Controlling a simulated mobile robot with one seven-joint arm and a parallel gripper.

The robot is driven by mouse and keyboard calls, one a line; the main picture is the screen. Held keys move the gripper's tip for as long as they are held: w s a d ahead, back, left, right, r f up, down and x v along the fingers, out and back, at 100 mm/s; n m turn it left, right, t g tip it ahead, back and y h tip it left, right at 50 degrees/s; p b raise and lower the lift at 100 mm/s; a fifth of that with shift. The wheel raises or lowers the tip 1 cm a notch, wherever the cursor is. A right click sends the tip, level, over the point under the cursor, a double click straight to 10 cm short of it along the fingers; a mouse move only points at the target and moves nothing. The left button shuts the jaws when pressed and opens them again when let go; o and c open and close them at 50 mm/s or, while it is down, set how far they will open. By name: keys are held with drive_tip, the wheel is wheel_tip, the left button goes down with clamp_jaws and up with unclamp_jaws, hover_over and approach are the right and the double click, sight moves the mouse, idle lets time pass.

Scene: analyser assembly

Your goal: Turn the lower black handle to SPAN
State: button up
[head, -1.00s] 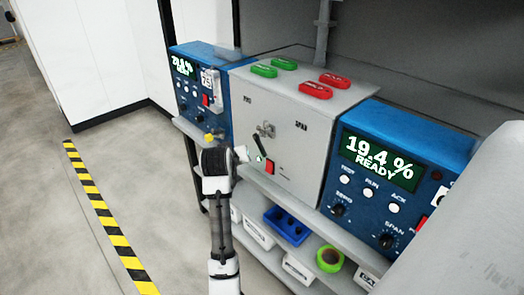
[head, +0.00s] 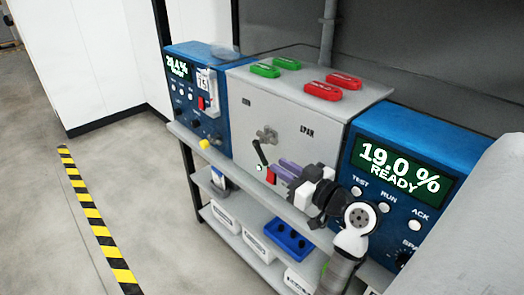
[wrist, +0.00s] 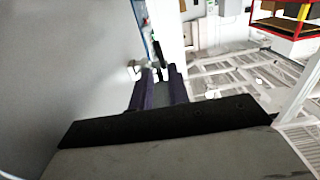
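The lower black handle (head: 261,152) is on the front of the grey box (head: 235,130), below a grey knob-like fitting (head: 267,134). It slants from upper left to lower right. The SPAN label (head: 307,130) is printed at the upper right of that face; a smaller label at the upper left is hard to read. My gripper (head: 284,170) is to the right of the handle, its purple fingers pointing left along the face. In the wrist view the fingers (wrist: 160,92) stand apart with a gap, and a dark bar, apparently the handle (wrist: 158,52), shows beyond their tips. Contact is not visible.
Blue analysers flank the box; the right one's display (head: 396,170) reads 19.0 % READY. Green (head: 288,62) and red (head: 344,80) tags lie on top. A shelf below holds a blue tray (head: 288,242).

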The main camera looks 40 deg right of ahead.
sight(263, 155)
drive_tip(key=w, duration=0.2)
drive_tip(key=w+p, duration=0.1)
drive_tip(key=w, duration=0.1)
drive_tip(key=w+p, duration=0.1)
drive_tip(key=w, duration=0.1)
drive_tip(key=shift+w+a+r, duration=0.15)
drive_tip(key=shift+a, duration=0.15)
drive_tip(key=shift+w, duration=0.45)
drive_tip(key=shift+c, duration=0.3)
clamp_jaws()
